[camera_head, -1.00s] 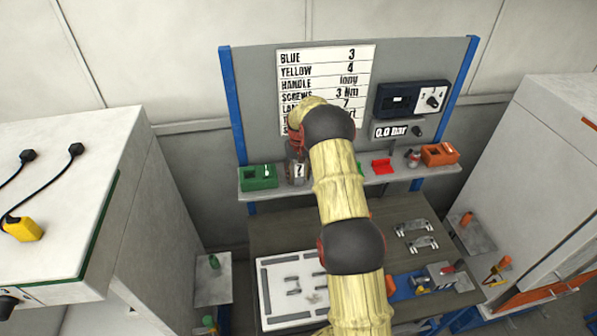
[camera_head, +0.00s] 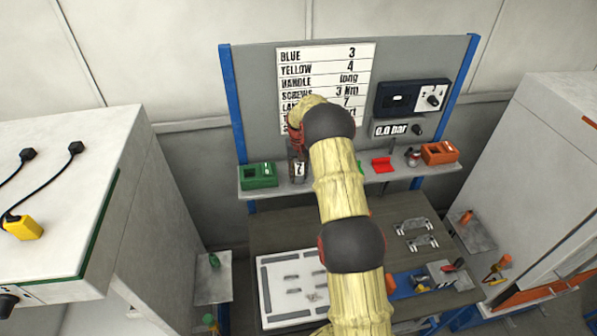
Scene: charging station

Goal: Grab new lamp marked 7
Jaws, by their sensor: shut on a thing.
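The lamp marked 7 (camera_head: 299,170) shows as a small white label with a black 7 at the shelf, just right of the green box. Its upper part is hidden by my gripper. My gripper (camera_head: 297,150) is at the end of the yellow arm, pointing down over the lamp. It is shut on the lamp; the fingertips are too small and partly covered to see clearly. I cannot tell whether the lamp still touches the shelf.
The shelf (camera_head: 222,187) also bears a green box (camera_head: 259,175), a red item (camera_head: 382,165) and an orange box (camera_head: 439,153). A panel with a printed list (camera_head: 350,55) stands behind. The workbench (camera_head: 262,235) below holds a white tray (camera_head: 263,290) and metal handles.

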